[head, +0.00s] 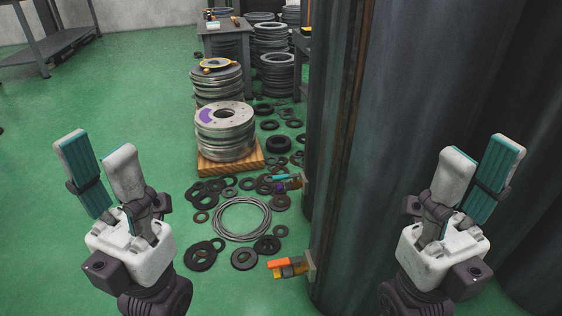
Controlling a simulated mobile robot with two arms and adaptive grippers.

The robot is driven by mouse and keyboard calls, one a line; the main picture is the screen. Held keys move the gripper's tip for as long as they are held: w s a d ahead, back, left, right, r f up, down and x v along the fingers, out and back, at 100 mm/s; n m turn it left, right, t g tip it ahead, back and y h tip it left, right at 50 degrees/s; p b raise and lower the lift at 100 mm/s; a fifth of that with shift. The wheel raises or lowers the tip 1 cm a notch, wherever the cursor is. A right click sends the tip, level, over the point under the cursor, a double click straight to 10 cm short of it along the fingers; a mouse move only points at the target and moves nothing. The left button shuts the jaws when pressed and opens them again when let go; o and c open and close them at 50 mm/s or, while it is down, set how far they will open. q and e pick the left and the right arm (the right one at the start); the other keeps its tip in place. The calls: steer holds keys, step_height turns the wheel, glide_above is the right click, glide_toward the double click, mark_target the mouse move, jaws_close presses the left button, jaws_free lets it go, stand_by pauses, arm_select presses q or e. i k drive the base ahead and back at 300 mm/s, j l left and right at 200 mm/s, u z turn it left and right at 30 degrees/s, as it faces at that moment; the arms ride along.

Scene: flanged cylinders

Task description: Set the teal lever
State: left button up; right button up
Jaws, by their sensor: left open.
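The teal lever (281,177) is a small handle low on the side of the large dark cylinder (395,130), just left of its edge. A purple part shows beneath it. The lever is small, so its exact setting is hard to read. My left gripper (97,148) is open and empty at the left, well apart from the lever. My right gripper (481,150) is open and empty at the right, in front of the cylinder and also apart from the lever.
An orange lever (279,263) sits on the cylinder, nearer me. Black rings and a wire coil (241,219) litter the floor. Stacked discs (225,135) stand on a wooden pallet (212,167). A grey table (222,28) stands behind. The green floor at left is clear.

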mark_target(286, 177)
steer(key=j+z, duration=0.1)
steer(key=z, duration=0.25)
steer(key=i+j+z, duration=0.1)
steer(key=z, duration=0.25)
steer(key=i+j+z, duration=0.15)
steer(key=j, duration=0.3)
steer(key=i+j+z, duration=0.2)
steer(key=j, duration=0.2)
steer(key=j+z, duration=0.15)
steer(key=j, duration=0.3)
steer(key=i+j+z, duration=0.2)
steer(key=j, duration=0.6)
steer(key=i+j, duration=0.15)
steer(key=j, duration=0.15)
